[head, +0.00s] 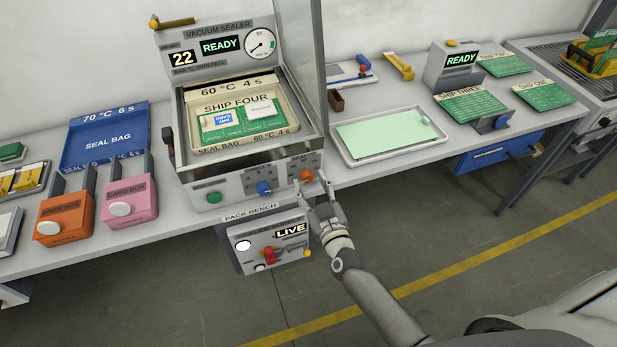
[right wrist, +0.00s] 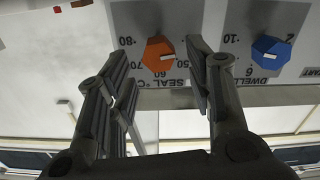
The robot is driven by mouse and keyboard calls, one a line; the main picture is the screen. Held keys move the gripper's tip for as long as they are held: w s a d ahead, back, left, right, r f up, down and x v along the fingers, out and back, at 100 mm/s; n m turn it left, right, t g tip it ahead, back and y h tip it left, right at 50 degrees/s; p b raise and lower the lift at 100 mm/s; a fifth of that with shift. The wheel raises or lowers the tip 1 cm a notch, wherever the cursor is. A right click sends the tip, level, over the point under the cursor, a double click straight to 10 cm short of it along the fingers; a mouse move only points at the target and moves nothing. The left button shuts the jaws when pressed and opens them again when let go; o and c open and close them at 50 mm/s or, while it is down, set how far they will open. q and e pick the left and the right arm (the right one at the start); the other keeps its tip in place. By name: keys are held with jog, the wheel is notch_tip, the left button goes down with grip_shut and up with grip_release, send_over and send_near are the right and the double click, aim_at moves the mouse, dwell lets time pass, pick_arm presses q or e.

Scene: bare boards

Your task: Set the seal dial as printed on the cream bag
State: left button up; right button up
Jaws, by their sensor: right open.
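The cream bag (head: 287,110) lies in the open vacuum sealer, printed "60 °C 4 s" and "SEAL BAG". The orange seal dial (head: 307,175) is on the sealer's front, right of the blue dwell dial (head: 264,188). In the right wrist view, which is upside down, the orange dial (right wrist: 158,53) shows its white mark pointing right; a finger hides part of its scale. The blue dial (right wrist: 270,50) is beyond the other finger. My right gripper (head: 316,190) is open at the orange dial, its fingers on either side, apart from it as far as I can tell. My left gripper is out of view.
A green button (head: 213,197) is left of the dials. The sealer display (head: 221,46) reads READY. Below hangs a panel (head: 270,245) marked LIVE. A blue bag (head: 103,140) reads "70 °C 6 s". Orange (head: 65,219) and pink (head: 130,207) boxes stand left of the sealer.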

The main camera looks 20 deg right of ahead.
aim_at(306, 175)
jog(key=shift+w, duration=1.4)
jog(key=shift+c, duration=0.2)
jog(key=c, duration=1)
